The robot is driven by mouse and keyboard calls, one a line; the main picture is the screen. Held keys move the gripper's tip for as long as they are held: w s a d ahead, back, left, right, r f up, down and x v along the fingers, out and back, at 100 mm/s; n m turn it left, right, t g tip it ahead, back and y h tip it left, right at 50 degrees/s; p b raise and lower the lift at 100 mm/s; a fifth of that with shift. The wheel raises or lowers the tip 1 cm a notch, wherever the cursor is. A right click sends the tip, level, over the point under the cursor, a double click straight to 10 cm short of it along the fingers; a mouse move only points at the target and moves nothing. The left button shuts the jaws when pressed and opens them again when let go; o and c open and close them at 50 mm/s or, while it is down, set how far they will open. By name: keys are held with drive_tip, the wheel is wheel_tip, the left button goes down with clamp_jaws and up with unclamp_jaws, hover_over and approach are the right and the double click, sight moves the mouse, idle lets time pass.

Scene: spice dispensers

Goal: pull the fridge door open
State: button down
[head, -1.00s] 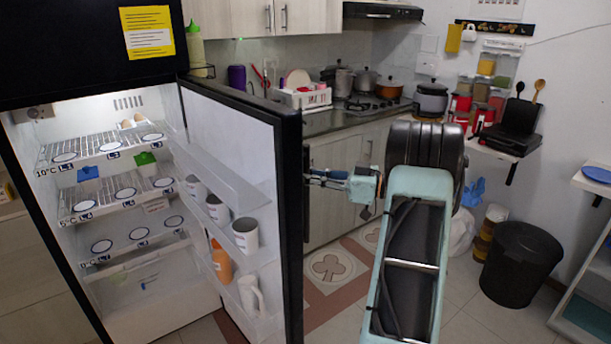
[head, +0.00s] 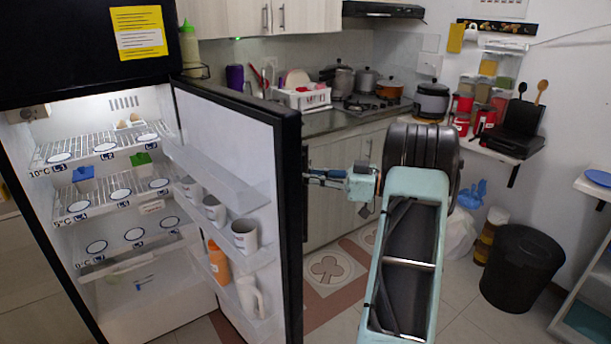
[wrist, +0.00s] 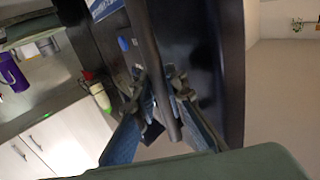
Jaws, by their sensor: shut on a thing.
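The fridge (head: 113,293) stands at the left with its door (head: 290,215) wide open. The door's white inner side (head: 235,120) and its black edge face the head camera. My gripper (head: 315,177) is at the door's outer side, partly hidden behind the door edge. In the wrist view, the dark handle bar (wrist: 146,45) runs down between the two fingers of my gripper (wrist: 162,88), which are shut on it. The dark outer face of the door (wrist: 215,60) is behind the bar.
The counter (head: 330,120) with pots and a dish rack is behind the door. A black bin (head: 522,268) stands at the right. Floor around my arm is clear.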

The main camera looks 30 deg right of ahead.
drive_tip(key=shift+w+a+r, duration=0.1)
drive_tip(key=shift+r, duration=0.1)
drive_tip(key=c, duration=1.9)
unclamp_jaws()
drive_tip(key=shift+c, duration=0.2)
drive_tip(key=shift+f, duration=0.15)
drive_tip(key=v, duration=1.2)
